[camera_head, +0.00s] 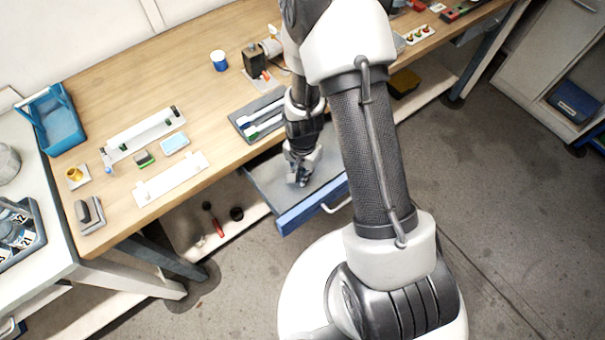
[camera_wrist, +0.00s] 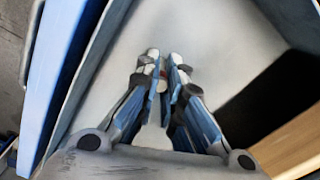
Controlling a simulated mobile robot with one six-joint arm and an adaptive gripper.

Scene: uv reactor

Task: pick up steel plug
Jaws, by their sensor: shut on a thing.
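My gripper (camera_head: 300,180) reaches down into an open drawer under the bench. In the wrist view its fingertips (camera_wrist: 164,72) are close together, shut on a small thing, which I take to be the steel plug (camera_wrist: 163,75). Only a sliver of it shows between the fingers, pale with a touch of red; its shape is mostly hidden. In the head view the plug is hidden by the gripper. The drawer (camera_head: 315,207) has a blue front and a grey floor, which looks bare around the fingers.
The wooden bench top (camera_head: 120,85) overhangs the drawer. A grey tray with tubes (camera_head: 262,118) lies near the bench edge above it. A blue basket (camera_head: 55,125) stands at the far left. A red-handled screwdriver (camera_head: 216,226) lies on the shelf below. Floor to the right is clear.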

